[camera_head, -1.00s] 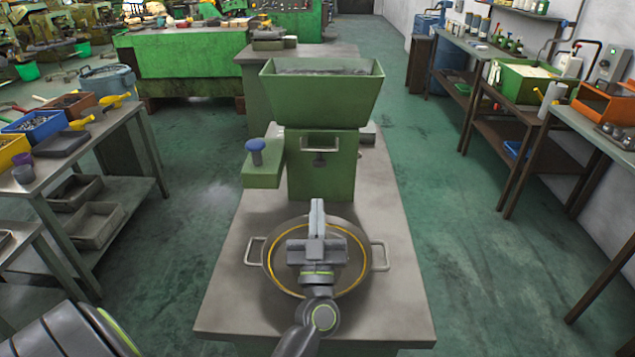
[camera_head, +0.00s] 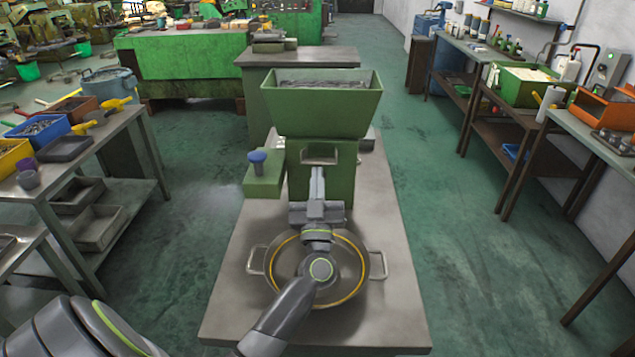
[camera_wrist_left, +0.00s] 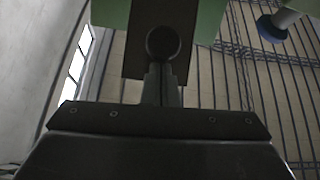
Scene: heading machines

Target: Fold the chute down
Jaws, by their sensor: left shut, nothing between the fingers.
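The green hopper machine (camera_head: 300,185) stands on a grey table. On its front is the folded-up chute (camera_head: 320,149), a short green piece below the hopper. In the left wrist view a dark plate on the machine front carries a round dark knob (camera_wrist_left: 162,42). My left gripper (camera_head: 317,172) is shut and empty, its fingers pointing at the chute's lower part. In the wrist view the fingertips (camera_wrist_left: 160,72) are just below the knob; I cannot tell whether they touch it. In the head view the fingers hide the knob. My right gripper is not in view.
A round pan (camera_head: 352,298) with two side handles stands on the table (camera_head: 390,250) under my left wrist. A blue-topped lever or button (camera_head: 257,160) sits on a green box left of the hopper (camera_head: 320,105).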

